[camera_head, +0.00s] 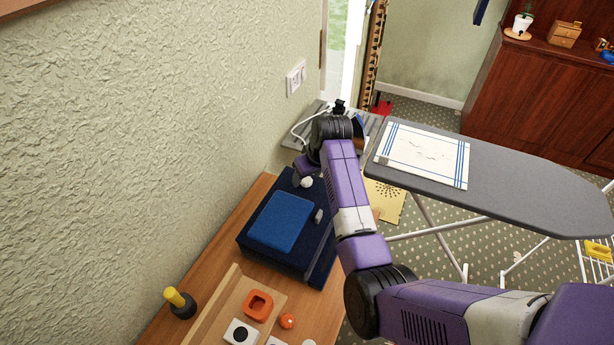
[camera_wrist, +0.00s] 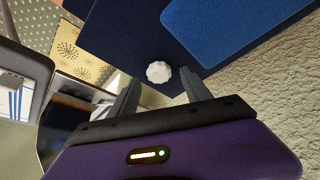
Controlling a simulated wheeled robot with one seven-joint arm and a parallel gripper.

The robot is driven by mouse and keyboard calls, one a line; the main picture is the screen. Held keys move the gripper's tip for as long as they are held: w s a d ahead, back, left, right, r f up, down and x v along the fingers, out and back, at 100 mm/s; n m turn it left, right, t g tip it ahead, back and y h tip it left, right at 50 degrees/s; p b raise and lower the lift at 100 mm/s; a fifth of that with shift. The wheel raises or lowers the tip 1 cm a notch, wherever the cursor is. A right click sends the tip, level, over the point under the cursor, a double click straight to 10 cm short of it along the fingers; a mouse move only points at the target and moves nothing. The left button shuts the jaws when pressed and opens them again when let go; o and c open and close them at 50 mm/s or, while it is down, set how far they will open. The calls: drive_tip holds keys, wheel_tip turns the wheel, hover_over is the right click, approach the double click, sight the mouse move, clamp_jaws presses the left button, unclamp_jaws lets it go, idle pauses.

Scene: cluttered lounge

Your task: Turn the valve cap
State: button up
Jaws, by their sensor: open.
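The valve cap looks to be the small white ridged knob (camera_wrist: 159,72) on a dark blue base (camera_wrist: 125,35). In the head view the white knob (camera_head: 306,182) shows at the far end of the dark blue base (camera_head: 262,250), just beside my gripper. My gripper (camera_wrist: 165,88) is open. In the wrist view its two grey fingers reach toward the knob, which lies between and slightly beyond their tips. I cannot tell whether either finger touches it. In the head view my arm hides most of the gripper.
A blue pad (camera_head: 280,221) lies on the base, with a small grey piece (camera_head: 319,215) beside it. The wooden bench (camera_head: 165,322) holds a yellow-topped black object (camera_head: 180,303) and an orange ring (camera_head: 257,305). The wall is close on the left; an ironing board (camera_head: 520,185) stands right.

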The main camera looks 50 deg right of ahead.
drive_tip(key=v, duration=0.7)
drive_tip(key=shift+b, duration=0.45)
